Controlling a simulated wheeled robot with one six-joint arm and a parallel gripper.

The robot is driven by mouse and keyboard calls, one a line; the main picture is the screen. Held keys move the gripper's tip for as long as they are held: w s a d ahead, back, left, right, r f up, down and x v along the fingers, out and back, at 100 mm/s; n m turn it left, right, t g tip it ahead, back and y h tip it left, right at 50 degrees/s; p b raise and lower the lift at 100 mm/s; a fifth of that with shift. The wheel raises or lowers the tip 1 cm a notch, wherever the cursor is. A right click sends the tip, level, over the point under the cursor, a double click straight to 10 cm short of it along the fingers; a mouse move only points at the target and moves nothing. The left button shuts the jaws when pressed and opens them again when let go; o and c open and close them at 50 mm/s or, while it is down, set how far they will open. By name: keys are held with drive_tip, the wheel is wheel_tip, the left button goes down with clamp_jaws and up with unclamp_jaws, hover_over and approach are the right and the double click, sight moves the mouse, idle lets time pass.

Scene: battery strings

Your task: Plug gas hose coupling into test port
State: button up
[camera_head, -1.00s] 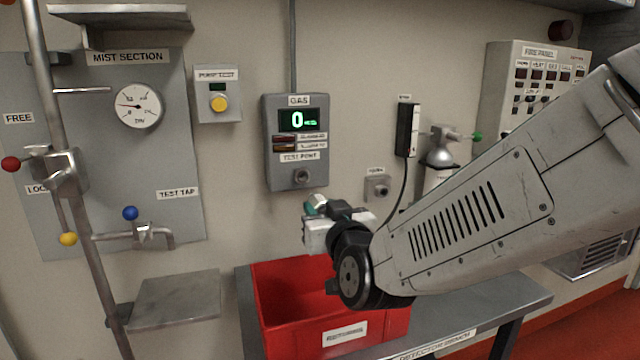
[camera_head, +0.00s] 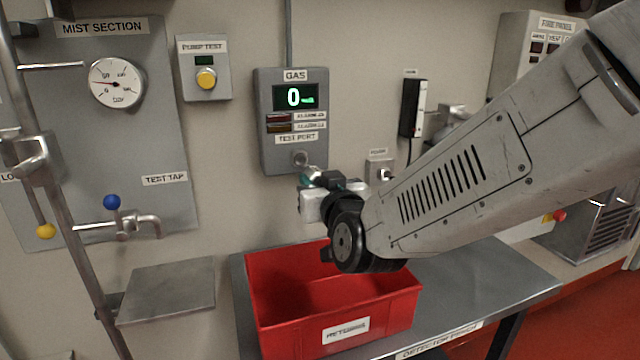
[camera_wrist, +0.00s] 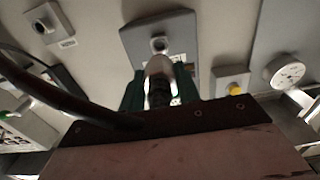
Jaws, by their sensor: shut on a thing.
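The grey GAS detector box (camera_head: 291,152) hangs on the wall, its display showing 0. Its round metal test port (camera_head: 300,158) is at the bottom, under the TEST PORT label; the port also shows in the wrist view (camera_wrist: 158,44). My gripper (camera_head: 309,181) is just below and in front of the port. In the wrist view, its green-padded fingers (camera_wrist: 160,88) are shut on the silver and black hose coupling (camera_wrist: 158,68). The coupling points at the port and its tip appears close below it. I cannot tell whether they touch. The black hose (camera_wrist: 45,98) runs off to the left.
A red bin (camera_head: 385,308) stands on the detector bench (camera_head: 490,285) below my arm. A small wall socket (camera_head: 380,170) and a black holder (camera_head: 412,108) are right of the box. The test tap (camera_head: 125,228) and a metal pole (camera_head: 75,230) are at left.

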sight(307, 167)
drive_tip(key=shift+x, duration=2.1)
drive_tip(key=shift+x, duration=1.8)
drive_tip(key=o, duration=1.1)
drive_tip(key=shift+o, duration=0.3)
drive_tip(key=shift+s+d, duration=0.1)
drive_tip(key=shift+s, duration=0.05)
drive_tip(key=v, duration=0.7)
drive_tip(key=shift+s, duration=0.3)
